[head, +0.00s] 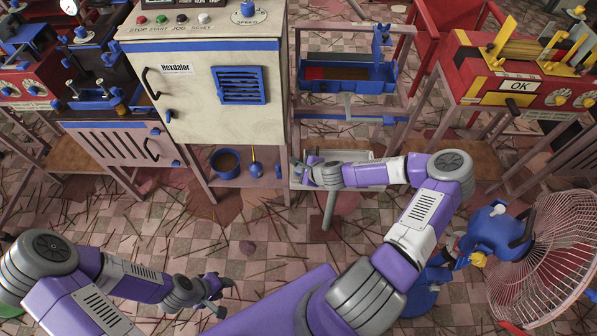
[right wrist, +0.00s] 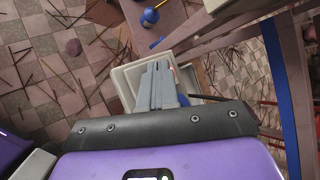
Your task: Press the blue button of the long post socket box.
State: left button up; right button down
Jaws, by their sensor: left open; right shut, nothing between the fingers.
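I cannot make out for sure which box is the long post socket box, and no blue button can be clearly told on the pale box. My right gripper (head: 306,172) is shut and empty at the left side of this box. In the right wrist view its closed fingers (right wrist: 157,72) overlap the pale box (right wrist: 121,82) and hide part of it. My left gripper (head: 219,290) is open and empty, low over the floor.
A cream cabinet (head: 195,95) with buttons on top stands left of the box. A shelf below it holds a blue bowl (head: 225,162). A rack (head: 345,112) is behind, a red machine (head: 515,92) and a fan (head: 548,260) at the right. Sticks litter the floor.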

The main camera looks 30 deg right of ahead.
jog(key=shift+f, duration=0.15)
dwell(0.5)
jog(key=shift+f, duration=0.35)
jog(key=shift+r, duration=0.1)
jog(key=shift+r+p, duration=0.3)
jog(key=shift+r, duration=0.1)
notch_tip(320, 180, up, 6)
jog(key=p, duration=0.5)
jog(key=shift+p, duration=0.35)
